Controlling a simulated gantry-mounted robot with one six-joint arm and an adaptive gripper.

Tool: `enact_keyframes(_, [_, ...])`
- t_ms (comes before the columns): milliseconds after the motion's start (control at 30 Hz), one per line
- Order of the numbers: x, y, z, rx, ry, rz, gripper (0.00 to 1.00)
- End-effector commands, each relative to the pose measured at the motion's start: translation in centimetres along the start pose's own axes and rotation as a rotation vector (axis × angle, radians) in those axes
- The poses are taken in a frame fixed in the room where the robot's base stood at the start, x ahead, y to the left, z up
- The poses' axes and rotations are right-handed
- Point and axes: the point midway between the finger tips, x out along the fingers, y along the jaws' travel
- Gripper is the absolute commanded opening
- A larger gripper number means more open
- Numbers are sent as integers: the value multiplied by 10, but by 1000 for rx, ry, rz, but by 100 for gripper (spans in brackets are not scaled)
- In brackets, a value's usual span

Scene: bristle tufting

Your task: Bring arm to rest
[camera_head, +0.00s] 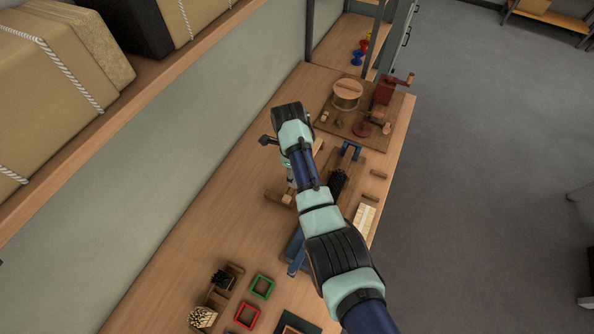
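My arm reaches from the bottom right up over the workbench (165,305), bent at its dark far joint. My gripper (290,174) is mostly hidden behind my wrist and forearm, with only a small part showing at their left side. I cannot see its fingertips, whether they are open or shut, or whether they hold anything.
A wooden board (338,119) with a spool (347,94) and a red cranked device (386,90) is at the far end. Black bristles (338,184) lie beside my arm. A green frame (262,286) and red frame (247,316) are near. A shelf with boxes overhangs left.

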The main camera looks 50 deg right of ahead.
Motion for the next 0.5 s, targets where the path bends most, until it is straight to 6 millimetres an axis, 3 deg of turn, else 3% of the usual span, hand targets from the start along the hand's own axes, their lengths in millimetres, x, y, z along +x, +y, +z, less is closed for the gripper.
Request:
enact_keyframes(133, [-11, 0, 0, 0, 0, 0, 55])
enact_keyframes(500, [-12, 0, 0, 1, 0, 0, 55])
